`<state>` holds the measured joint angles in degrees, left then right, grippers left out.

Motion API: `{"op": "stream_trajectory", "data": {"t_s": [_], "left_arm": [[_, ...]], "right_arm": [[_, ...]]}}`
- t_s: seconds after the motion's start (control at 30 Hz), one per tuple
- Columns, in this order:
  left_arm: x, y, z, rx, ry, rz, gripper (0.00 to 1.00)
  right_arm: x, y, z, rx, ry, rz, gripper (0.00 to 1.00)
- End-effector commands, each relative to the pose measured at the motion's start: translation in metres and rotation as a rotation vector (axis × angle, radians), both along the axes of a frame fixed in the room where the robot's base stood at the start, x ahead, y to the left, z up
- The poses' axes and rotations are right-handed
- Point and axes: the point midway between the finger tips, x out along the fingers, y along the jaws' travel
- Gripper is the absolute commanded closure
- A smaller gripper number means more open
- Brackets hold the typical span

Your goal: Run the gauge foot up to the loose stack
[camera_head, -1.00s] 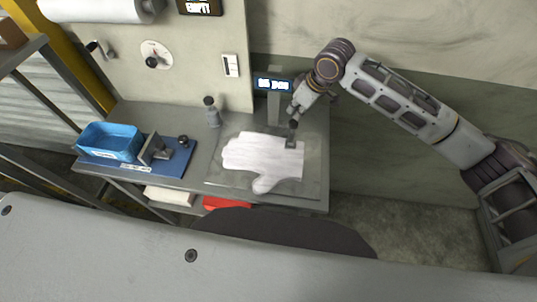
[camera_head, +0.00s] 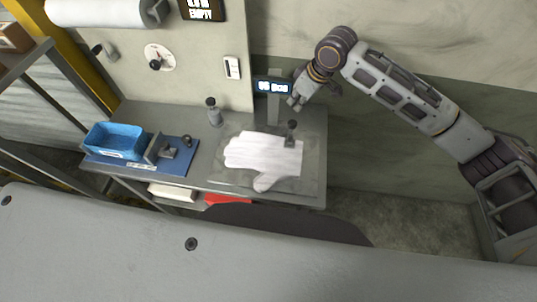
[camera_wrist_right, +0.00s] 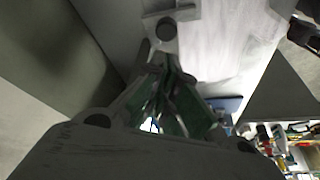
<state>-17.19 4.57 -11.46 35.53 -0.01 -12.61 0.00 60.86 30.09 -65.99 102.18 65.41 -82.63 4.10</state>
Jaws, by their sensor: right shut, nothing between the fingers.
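The loose stack (camera_head: 262,155) is a pile of white gloves lying flat on a clear plate (camera_head: 310,178) at the right of the bench. The gauge foot (camera_head: 290,142), a small grey piece with an upright black-topped knob, stands at the stack's upper right, by the cuff edge. I cannot tell whether it presses on the gloves. In the right wrist view the foot (camera_wrist_right: 172,14) and the white stack (camera_wrist_right: 228,45) show beyond the fingers. My right gripper (camera_head: 297,103) is shut and empty, above and apart from the knob. My left gripper is out of view.
A lit display (camera_head: 272,87) on a post stands right behind the stack, close to my right gripper. A grey knobbed post (camera_head: 214,112) stands left of it. A blue bin (camera_head: 114,139) and a blue-based fixture (camera_head: 170,165) sit at the bench's left.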

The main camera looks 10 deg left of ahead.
Motion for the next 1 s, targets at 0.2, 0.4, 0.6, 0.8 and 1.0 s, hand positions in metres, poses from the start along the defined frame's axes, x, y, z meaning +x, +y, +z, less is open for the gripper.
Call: {"op": "stream_trajectory", "data": {"t_s": [0.2,0.4,0.6,0.8,1.0], "left_arm": [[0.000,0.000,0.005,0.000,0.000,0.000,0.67],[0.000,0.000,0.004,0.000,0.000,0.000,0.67],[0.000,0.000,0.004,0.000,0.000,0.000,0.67],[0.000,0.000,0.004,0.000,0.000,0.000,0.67],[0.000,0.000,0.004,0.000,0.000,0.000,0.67]], "right_arm": [[0.000,0.000,0.012,0.001,0.000,0.000,1.00],[0.000,0.000,0.021,0.001,-0.002,0.000,1.00],[0.000,0.000,0.030,0.000,-0.001,0.000,1.00],[0.000,0.000,0.040,0.001,0.000,0.000,1.00],[0.000,0.000,0.050,0.001,0.000,0.000,1.00]]}}
